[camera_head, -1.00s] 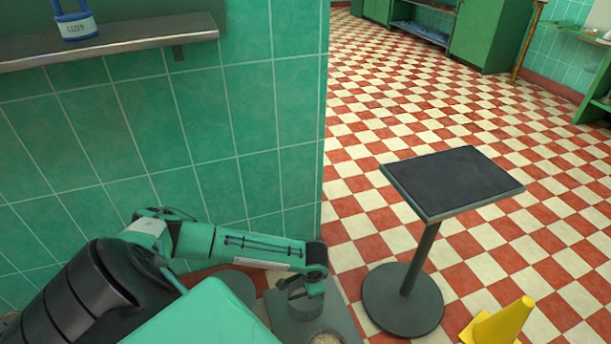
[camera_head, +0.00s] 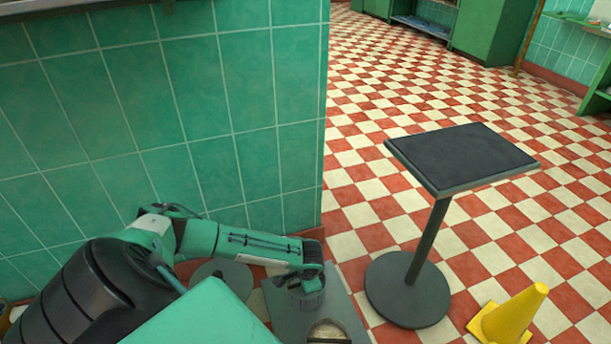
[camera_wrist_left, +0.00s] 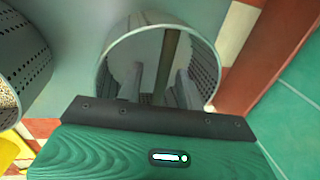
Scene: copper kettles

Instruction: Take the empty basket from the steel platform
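A round grey perforated basket (camera_wrist_left: 204,62) is in the middle of the left wrist view, with a brownish bar across its opening. No contents show in the visible part. My left gripper (camera_wrist_left: 160,82) points down at it; its two grey fingers are apart, one on each side of the bar, with a gap to it. Whether they touch the basket is unclear. In the head view the left gripper (camera_head: 303,281) is low over the grey steel platform (camera_head: 348,292), largely hiding this basket. A second basket (camera_wrist_left: 22,58) holds beige contents; its round top shows in the head view (camera_head: 328,332).
A green tiled wall (camera_head: 230,120) stands close on the left. A dark-topped pedestal table (camera_head: 460,155) stands to the right, with a yellow cone (camera_head: 510,315) near its base. The checkered floor (camera_head: 440,90) beyond is open.

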